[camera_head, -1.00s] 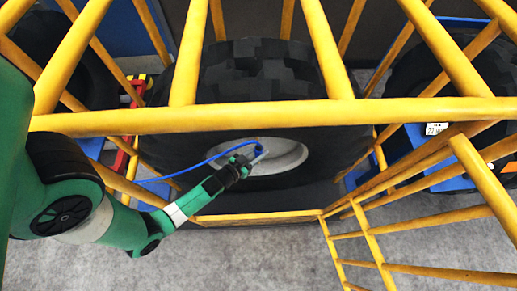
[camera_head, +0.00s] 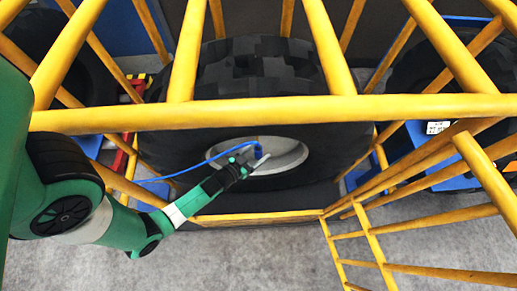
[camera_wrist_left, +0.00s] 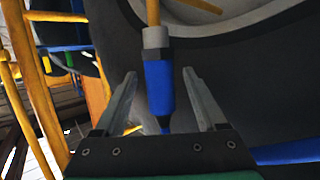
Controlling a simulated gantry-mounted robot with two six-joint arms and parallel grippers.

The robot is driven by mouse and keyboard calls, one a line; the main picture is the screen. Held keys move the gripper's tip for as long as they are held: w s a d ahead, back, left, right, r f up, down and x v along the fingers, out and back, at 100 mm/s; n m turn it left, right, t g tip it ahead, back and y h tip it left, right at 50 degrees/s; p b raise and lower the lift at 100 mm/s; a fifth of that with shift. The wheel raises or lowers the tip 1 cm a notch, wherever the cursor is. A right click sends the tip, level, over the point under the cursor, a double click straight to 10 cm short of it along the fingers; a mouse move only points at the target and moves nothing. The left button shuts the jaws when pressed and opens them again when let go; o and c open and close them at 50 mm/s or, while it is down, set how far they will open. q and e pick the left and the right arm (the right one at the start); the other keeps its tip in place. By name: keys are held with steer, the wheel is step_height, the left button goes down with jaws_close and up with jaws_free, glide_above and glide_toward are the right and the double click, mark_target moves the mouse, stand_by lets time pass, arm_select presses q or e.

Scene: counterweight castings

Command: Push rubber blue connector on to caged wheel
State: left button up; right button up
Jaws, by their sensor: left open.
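The caged wheel (camera_head: 258,82) is a large black tyre with a pale grey rim (camera_head: 290,158), standing inside a yellow cage. The blue connector (camera_head: 258,150) is at the left part of the rim, with a blue hose (camera_head: 188,172) trailing left. In the left wrist view the connector (camera_wrist_left: 159,88) stands between the open fingers, with a grey collar at its top meeting a brass-coloured stem (camera_wrist_left: 153,14). My left gripper (camera_head: 254,162) is open around the connector, with gaps on both sides. The exact fit of collar and stem is hard to tell. My right gripper is out of view.
Yellow cage bars (camera_head: 270,114) cross in front of and above the wheel, close to my left arm. More yellow bars (camera_head: 440,210) stand at the right. Other tyres (camera_head: 455,82) sit at both sides. Grey floor (camera_head: 250,260) is open in front.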

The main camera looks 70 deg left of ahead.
arm_select(q)
steer(key=p+v, duration=0.2)
steer(key=v, duration=0.9)
steer(key=shift+s, duration=0.15)
steer(key=shift+d, duration=0.1)
